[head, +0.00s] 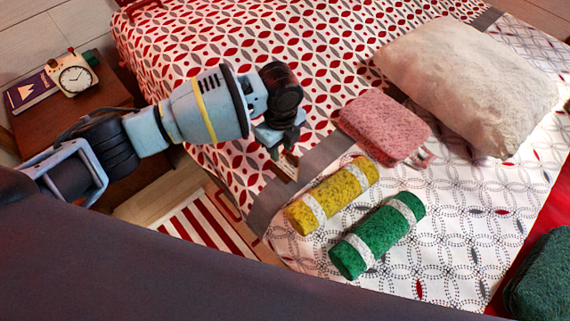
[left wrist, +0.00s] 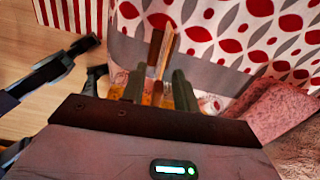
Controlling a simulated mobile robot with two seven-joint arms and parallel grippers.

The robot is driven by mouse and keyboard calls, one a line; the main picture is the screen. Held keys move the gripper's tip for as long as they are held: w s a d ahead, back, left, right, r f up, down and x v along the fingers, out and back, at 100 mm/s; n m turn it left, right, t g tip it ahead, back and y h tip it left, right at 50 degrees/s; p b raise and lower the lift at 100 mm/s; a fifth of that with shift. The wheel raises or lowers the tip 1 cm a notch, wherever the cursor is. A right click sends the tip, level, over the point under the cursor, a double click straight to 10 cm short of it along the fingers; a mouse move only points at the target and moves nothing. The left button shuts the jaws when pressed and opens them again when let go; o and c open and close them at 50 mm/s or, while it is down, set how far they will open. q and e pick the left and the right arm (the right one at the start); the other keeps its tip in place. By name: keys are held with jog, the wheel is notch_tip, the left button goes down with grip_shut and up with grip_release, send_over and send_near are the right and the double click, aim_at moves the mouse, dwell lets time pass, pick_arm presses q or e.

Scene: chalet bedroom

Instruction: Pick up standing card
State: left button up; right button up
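The standing card (head: 287,165) is a small, thin upright piece with a pale face and a brown edge, at the near side of the bed. In the head view my left gripper (head: 277,140) is just above it and partly hides it. In the left wrist view the card (left wrist: 158,52) rises between the two dark fingertips of the left gripper (left wrist: 155,88), which are apart with gaps beside the card. Its lower part is hard to make out there.
On the bed (head: 490,225) lie a yellow roll (head: 345,187), a green roll (head: 385,232), a folded pink towel (head: 385,125) and a cream pillow (head: 465,85). A nightstand (head: 35,125) holds a clock (head: 75,77) and a purple book (head: 30,94). A striped rug (head: 205,235) lies on the floor.

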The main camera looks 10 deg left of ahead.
aim_at(283, 155)
pick_arm(q)
jog(key=shift+d+f+b, duration=0.15)
jog(key=shift+f, duration=1.15)
jog(key=shift+d+f+b, duration=0.1)
jog(key=shift+f+b, duration=0.05)
jog(key=shift+f, duration=1.1)
grip_shut()
